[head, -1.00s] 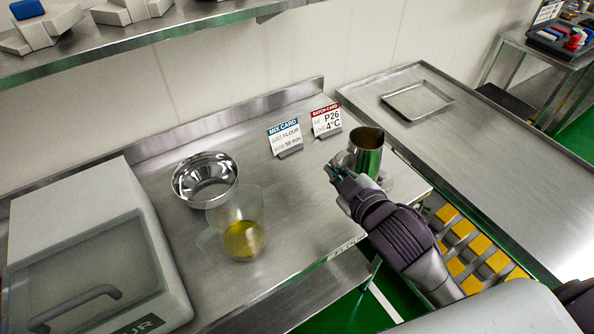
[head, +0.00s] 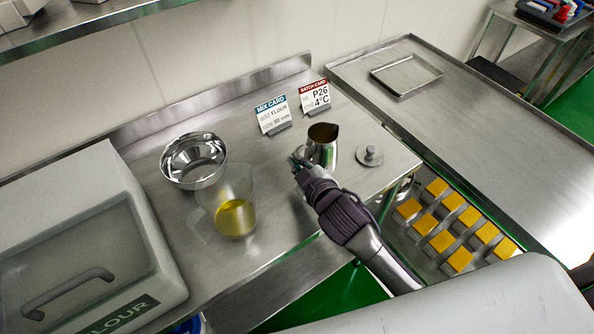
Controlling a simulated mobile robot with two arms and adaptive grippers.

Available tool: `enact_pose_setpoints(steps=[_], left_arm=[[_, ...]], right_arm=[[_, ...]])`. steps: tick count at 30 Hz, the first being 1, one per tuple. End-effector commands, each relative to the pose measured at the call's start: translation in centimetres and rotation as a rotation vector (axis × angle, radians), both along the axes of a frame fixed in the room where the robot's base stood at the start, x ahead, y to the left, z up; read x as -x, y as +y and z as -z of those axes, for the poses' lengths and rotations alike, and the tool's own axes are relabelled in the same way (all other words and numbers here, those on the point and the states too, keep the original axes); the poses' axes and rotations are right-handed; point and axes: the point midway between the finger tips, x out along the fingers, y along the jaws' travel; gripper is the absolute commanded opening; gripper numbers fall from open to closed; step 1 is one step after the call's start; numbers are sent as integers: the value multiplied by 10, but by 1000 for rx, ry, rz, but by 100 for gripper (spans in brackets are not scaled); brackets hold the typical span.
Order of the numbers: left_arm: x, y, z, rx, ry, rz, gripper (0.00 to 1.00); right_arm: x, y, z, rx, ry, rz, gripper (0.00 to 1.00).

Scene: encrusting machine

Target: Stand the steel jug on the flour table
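The steel jug (head: 324,150) is upright over the right part of the steel flour table (head: 275,190). I cannot tell whether its base touches the top or hangs just above it. My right gripper (head: 299,163) is at the jug's left side, its fingers against it and seemingly shut on it; the jug hides part of the grip. My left gripper is not in view.
A knobbed steel disc (head: 370,155) sits right of the jug. The mix card (head: 272,114) and batch card (head: 314,97) stand behind. A steel bowl (head: 193,160), a clear jug of yellow liquid (head: 234,213) and the flour bin (head: 85,250) are left.

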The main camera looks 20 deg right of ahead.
Motion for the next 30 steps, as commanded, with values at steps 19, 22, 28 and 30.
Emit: enact_pose_setpoints(steps=[19, 22, 28, 30], left_arm=[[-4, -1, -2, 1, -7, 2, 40], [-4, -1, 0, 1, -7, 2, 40], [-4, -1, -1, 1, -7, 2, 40], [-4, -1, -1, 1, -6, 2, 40]], right_arm=[[-1, 1, 40, 1, -3, 0, 0], [-1, 1, 44, 0, -2, -1, 0], [0, 1, 44, 0, 1, 1, 31], [0, 1, 44, 0, 1, 1, 31]])
